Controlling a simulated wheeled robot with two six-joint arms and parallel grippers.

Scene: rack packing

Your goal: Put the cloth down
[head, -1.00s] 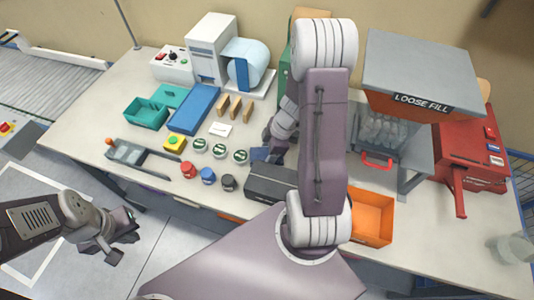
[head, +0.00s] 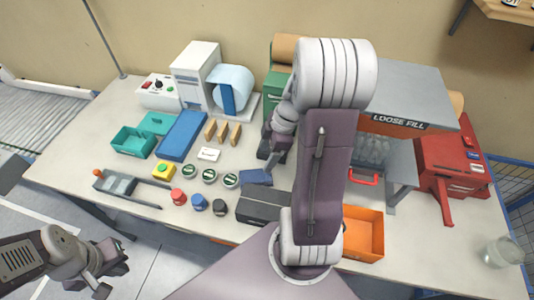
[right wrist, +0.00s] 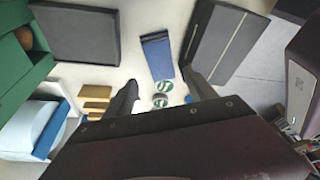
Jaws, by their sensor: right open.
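The cloth (head: 256,177) is a small dark blue folded piece lying flat on the table, just behind the black box. In the right wrist view the cloth (right wrist: 158,57) lies beyond the fingertips with nothing gripping it. My right gripper (head: 272,162) is open and empty, above the table by the cloth's back edge; my own arm hides part of this area. Its two dark fingers show spread apart in the right wrist view (right wrist: 163,86). My left gripper (head: 112,271) is off the table's front left, empty, with its fingers apart.
A black box (head: 264,205) stands in front of the cloth, and an orange bin (head: 363,234) is to its right. Round green-and-white tins (head: 231,181) and small jars (head: 198,203) stand to its left. The loose fill dispenser (head: 410,95) stands at back right.

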